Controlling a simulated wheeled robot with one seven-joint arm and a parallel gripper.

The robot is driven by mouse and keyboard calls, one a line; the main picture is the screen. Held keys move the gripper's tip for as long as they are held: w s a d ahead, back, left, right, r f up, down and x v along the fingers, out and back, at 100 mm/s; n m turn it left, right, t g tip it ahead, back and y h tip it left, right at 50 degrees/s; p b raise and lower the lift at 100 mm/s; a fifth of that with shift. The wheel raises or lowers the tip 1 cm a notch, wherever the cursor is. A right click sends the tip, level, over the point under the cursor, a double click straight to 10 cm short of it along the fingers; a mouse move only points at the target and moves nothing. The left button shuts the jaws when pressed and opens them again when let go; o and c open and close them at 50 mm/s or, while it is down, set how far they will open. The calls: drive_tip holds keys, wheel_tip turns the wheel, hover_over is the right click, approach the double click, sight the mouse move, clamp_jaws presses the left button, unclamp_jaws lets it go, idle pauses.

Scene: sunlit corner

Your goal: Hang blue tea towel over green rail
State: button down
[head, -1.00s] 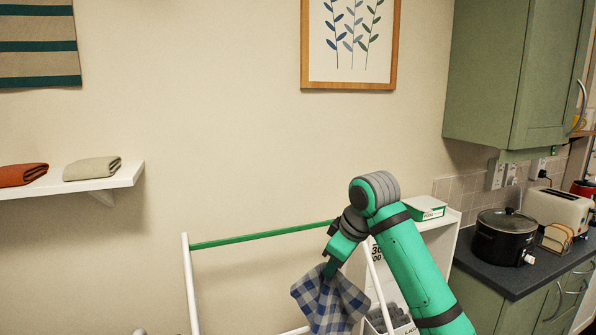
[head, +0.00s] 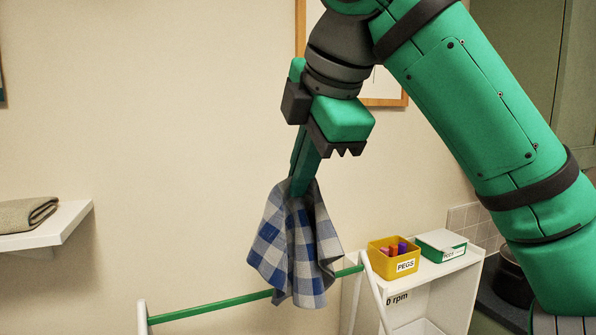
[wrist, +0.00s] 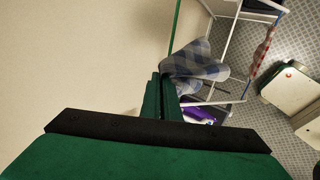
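The blue-and-white checked tea towel (head: 290,245) hangs from my gripper (head: 301,183), which is shut on its top. The towel falls in folds, and its lower part overlaps the green rail (head: 215,305) near the rail's right end. I cannot tell whether it touches the rail or hangs in front of it. In the wrist view the towel (wrist: 197,62) lies just beyond my gripper's fingers (wrist: 163,88), beside the green rail (wrist: 177,22). The fingertips are partly hidden by cloth.
White posts (head: 143,318) carry the rail. At right, a white cabinet (head: 430,285) holds a yellow pegs box (head: 392,262) and a green-and-white box (head: 440,246). A shelf with a folded beige cloth (head: 25,214) is at left. The wrist view shows a red-and-white cloth (wrist: 263,50).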

drive_tip(key=w+a, duration=0.3)
drive_tip(key=w, duration=0.7)
drive_tip(key=w+a, duration=0.4)
drive_tip(key=w, duration=0.7)
wheel_tip(320, 180, down, 18)
drive_tip(key=r, duration=0.1)
drive_tip(key=s+d+f+t, duration=0.2)
drive_tip(key=s+f, duration=0.1)
drive_tip(key=s, duration=0.3)
drive_tip(key=s+d+f+t, duration=0.1)
drive_tip(key=s+d+f, duration=0.1)
drive_tip(key=s, duration=0.5)
wheel_tip(320, 180, down, 11)
drive_tip(key=s+t+y, duration=0.1)
drive_tip(key=t, duration=0.1)
drive_tip(key=shift+s+d+t+y, duration=0.25)
drive_tip(key=shift+d+t+y, duration=0.05)
drive_tip(key=shift+d, duration=0.1)
drive_tip(key=shift+r, duration=0.1)
